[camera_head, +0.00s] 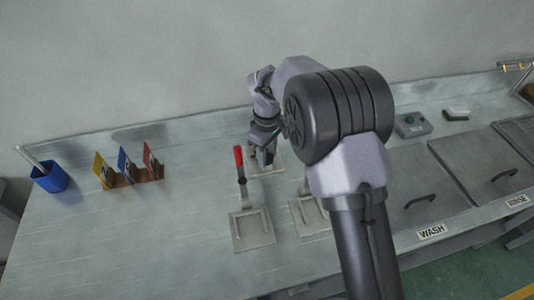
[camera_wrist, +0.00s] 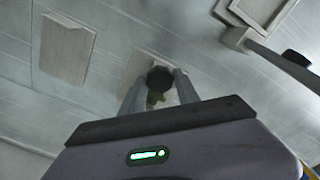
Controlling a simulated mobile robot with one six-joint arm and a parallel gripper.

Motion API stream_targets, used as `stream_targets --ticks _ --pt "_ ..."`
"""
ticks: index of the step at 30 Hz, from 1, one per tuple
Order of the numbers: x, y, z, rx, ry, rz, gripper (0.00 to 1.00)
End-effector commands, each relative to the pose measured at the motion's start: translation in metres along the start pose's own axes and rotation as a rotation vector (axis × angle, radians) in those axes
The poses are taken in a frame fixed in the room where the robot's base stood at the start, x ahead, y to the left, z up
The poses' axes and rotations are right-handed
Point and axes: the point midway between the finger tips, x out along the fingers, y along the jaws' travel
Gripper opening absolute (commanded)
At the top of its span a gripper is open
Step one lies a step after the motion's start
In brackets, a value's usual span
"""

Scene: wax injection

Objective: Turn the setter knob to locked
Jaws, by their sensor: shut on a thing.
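In the wrist view a dark round knob (camera_wrist: 160,77), which I take to be the setter knob, stands between my two fingers. My gripper (camera_wrist: 160,88) is shut on it. A small greenish part shows just below the knob, and a pale plate (camera_wrist: 141,62) lies behind it. In the head view my gripper (camera_head: 263,158) points down over a pale plate (camera_head: 277,168) at the back of the bench. The knob is hidden there by the gripper. I cannot read any locked mark or the knob's angle.
A red-handled lever (camera_head: 239,158) rises from a front plate (camera_head: 252,232), close left of my gripper. Another plate (camera_head: 308,217) lies right of it. A blue cup (camera_head: 50,178) and coloured tools in a rack (camera_head: 150,172) stand left.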

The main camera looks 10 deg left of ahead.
Motion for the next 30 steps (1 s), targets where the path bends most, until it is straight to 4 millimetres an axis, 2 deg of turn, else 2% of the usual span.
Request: stream_targets --ticks 11,30 --pt "-0.0016 0.0001 0.0000 0.157 0.000 0.000 0.00" --pt "-0.0006 0.0003 -0.0001 0.757 0.001 0.001 0.00"
